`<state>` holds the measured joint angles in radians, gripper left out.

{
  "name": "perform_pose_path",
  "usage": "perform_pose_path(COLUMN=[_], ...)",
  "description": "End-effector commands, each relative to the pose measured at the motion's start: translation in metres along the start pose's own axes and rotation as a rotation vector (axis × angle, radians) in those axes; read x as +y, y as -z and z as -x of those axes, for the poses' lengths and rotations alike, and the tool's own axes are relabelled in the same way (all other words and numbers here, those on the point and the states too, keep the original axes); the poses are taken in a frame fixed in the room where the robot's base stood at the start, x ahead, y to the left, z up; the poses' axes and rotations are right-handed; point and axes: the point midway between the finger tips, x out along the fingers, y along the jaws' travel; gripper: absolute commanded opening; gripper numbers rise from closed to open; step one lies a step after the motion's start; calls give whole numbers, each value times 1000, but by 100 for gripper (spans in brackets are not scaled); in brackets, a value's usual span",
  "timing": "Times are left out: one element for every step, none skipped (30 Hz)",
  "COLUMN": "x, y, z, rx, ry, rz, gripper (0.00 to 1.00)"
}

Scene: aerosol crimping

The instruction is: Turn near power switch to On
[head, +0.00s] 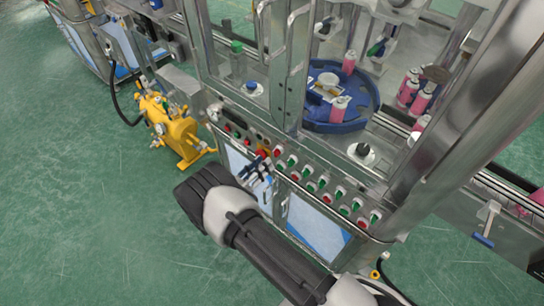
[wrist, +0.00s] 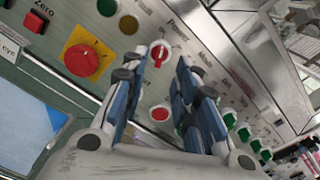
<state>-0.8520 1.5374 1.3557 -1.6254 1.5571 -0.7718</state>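The power switch (wrist: 159,54) is a small red rotary knob on a pale round base, under the "Power" label on the grey control panel. In the wrist view it shows in the gap between my fingertips; I cannot tell whether they touch it. My gripper (wrist: 160,70) is open and empty, its blue-and-black fingers reaching toward the panel. In the head view my gripper (head: 258,168) is at the left part of the machine's front panel and hides the switch there.
A red emergency stop on yellow (wrist: 83,58) lies left of the switch. A red button (wrist: 159,113) shows between my fingers. Several green and red buttons (head: 325,182) run along the panel to the right. A yellow pump (head: 175,128) stands left on the open green floor.

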Motion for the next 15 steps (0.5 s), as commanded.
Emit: perform_pose_path(x=[-1,-1,-1,-1,0,0,0,0,0,0,0,0,0,0,0], y=[1,1,1,1,1,1,0,0,0,0,0,0,0,0,0], z=[-12,-18,-25,-29,-34,-39,-42,-45,-49,-51,-52,-54,-55,-55,-56], rx=[2,2,1,2,2,2,2,2,1,1,0,0,0,0,0], ry=[4,4,3,3,3,2,1,1,1,1,0,0,0,0,0], rz=[-1,-1,-1,-1,-1,-1,-1,-1,0,0,0,0,0,0,0], gripper=[28,28,28,28,28,28,28,28,28,28,28,28,28,28,28])
